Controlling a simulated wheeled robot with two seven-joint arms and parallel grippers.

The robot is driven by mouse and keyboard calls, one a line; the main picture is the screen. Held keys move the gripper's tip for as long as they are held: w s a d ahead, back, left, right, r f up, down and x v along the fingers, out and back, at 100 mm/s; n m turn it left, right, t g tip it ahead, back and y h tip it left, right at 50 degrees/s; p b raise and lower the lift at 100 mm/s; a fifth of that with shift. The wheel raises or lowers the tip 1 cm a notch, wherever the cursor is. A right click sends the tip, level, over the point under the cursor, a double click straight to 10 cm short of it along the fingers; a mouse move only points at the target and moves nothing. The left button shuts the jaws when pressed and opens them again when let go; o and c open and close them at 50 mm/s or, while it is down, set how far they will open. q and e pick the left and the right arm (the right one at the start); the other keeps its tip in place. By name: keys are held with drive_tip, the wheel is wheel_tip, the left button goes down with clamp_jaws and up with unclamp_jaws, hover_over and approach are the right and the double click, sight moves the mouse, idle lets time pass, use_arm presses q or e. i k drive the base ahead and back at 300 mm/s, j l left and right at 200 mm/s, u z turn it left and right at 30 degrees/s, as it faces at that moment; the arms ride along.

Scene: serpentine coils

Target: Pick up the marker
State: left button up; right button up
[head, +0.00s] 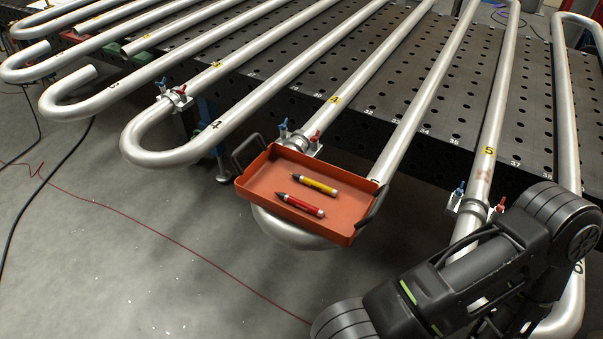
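A yellow marker (314,184) and a red marker (300,205) lie apart, roughly parallel, in an orange tray (258,195) with dark handles. The yellow one is nearer the back of the tray, the red one nearer the front. The tray rests over the bend of a metal pipe. A dark arm of mine fills the lower right of the head view; its gripper cannot be made out there. My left gripper is not in view. Nothing touches either marker.
Serpentine metal pipes (415,118) run across a black perforated table (435,90). Small clamps with red and blue handles (299,137) stand on the pipes, one right behind the tray. Cables lie on the grey floor (130,260). Space above the tray is clear.

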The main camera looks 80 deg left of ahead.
sight(327, 190)
drive_tip(key=u, duration=2.85)
